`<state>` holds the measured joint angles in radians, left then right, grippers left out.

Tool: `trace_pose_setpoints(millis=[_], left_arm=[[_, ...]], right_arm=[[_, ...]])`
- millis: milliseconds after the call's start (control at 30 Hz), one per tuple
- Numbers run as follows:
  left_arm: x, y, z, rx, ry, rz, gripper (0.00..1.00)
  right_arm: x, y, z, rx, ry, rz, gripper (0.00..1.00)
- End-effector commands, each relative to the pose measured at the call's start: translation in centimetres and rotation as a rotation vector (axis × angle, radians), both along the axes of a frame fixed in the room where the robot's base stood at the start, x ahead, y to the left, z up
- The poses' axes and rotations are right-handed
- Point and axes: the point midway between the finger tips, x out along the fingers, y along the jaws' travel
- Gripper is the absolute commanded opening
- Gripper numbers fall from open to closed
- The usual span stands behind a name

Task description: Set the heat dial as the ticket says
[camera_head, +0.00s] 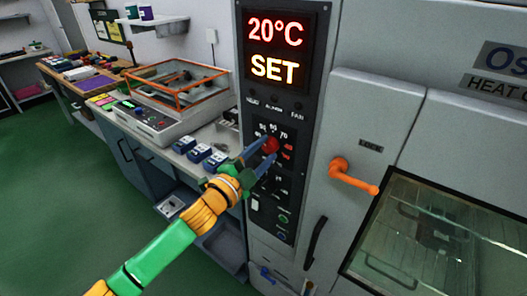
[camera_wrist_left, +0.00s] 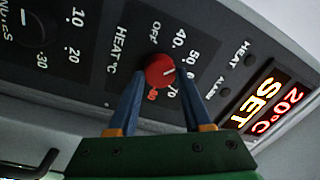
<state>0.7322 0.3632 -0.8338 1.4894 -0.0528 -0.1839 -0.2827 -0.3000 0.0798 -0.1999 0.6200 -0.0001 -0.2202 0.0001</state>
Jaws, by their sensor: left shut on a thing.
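The red heat dial (camera_head: 271,144) is on the dark control panel (camera_head: 289,190) of the oven, below the lit display. In the left wrist view the dial (camera_wrist_left: 160,71) sits between the blue fingers of my left gripper (camera_wrist_left: 161,75), which is shut on it. The dial's white line points right, between the printed 50 and 70; a finger covers part of the scale there. OFF and 40 are readable above. In the head view my left gripper (camera_head: 269,149) reaches the dial from the lower left. I cannot make out a ticket. My right gripper is not seen.
The display (camera_head: 276,47) reads 20°C SET. An orange door handle (camera_head: 353,176) sticks out right of the panel, above a glass window (camera_head: 430,235). A bench with an orange-framed box (camera_head: 178,84) and several small blue-grey units (camera_head: 200,152) stands left.

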Motion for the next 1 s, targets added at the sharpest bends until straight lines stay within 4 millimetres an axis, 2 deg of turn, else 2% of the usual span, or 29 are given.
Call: trace_pose_setpoints(millis=[300, 833, 867, 967, 1000], left_arm=[[0.04, 0.06, 0.15, 0.086, -0.066, 0.002, 0.0], [0.05, 0.06, 0.18, 0.101, -0.078, 0.001, 0.0], [0.05, 0.06, 0.19, 0.101, -0.078, 0.001, 0.52], [0.05, 0.05, 0.16, 0.101, -0.078, 0.001, 0.79], [0.04, 0.05, 0.14, 0.101, -0.078, 0.001, 0.8]], right_arm=[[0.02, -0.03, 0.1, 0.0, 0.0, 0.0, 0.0], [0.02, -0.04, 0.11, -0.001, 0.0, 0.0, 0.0], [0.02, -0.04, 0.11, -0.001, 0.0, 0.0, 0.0], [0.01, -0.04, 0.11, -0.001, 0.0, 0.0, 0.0], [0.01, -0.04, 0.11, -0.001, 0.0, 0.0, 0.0]])
